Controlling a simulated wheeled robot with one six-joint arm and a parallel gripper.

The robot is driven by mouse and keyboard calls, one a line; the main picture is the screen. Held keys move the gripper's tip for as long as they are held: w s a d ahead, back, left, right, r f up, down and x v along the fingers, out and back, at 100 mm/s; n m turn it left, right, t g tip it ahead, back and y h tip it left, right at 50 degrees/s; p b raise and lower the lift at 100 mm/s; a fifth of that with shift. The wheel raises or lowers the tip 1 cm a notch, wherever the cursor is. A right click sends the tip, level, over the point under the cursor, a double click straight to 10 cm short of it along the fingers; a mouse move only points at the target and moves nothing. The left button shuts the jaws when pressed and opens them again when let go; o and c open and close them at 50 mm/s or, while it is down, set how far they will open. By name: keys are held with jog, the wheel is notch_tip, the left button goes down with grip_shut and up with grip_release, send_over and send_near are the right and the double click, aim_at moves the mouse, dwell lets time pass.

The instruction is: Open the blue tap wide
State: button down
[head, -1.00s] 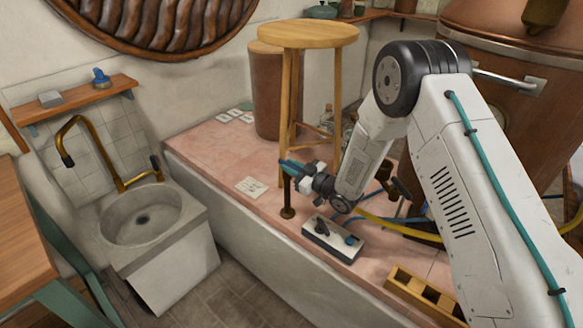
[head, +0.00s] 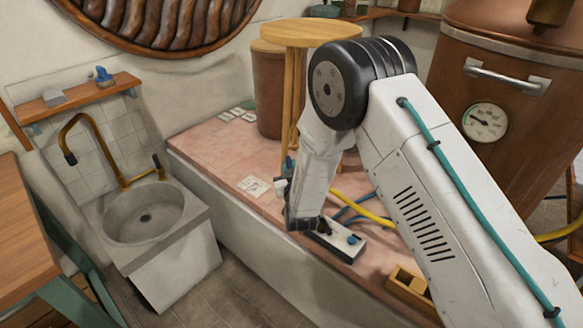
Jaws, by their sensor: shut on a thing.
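The blue tap (head: 290,162) stands on the pink tiled ledge, and only a small blue part shows above my gripper. Its upright brass post is now hidden behind my wrist. My gripper (head: 285,176) is shut at the top of the tap, with the dark wrist hanging below and in front of it. The fingertips are small and partly covered, so their exact grip on the handle cannot be made out. How far the tap is turned cannot be told.
White cards (head: 253,186) lie to the left. A wooden stool (head: 310,35) stands behind. Yellow and blue hoses, a yellow crate (head: 408,287) and a copper vat (head: 520,120) are to the right.

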jog(key=shift+w+a+m+g+h, duration=0.1)
jog(key=shift+a+m+g+h, duration=0.2)
jog(key=shift+m+h, duration=1.35)
jog(key=shift+s+a+m+g+h, duration=0.25)
jog(key=shift+m+h, duration=0.7)
jog(key=shift+h, duration=1.35)
jog(key=shift+w+a+m+g+h, duration=0.15)
jog(key=shift+w+m+g+h, duration=0.15)
jog(key=shift+m+h, duration=1.35)
jog(key=shift+g+h, duration=0.25)
jog(key=shift+h, duration=0.45)
jog(key=c, duration=1.3)
grip_release()
jog(key=shift+c, duration=0.2)
jog(key=v, duration=0.7)
jog(key=shift+s+a, duration=0.2)
jog(key=shift+s, duration=0.15)
jog(key=shift+r, duration=0.1)
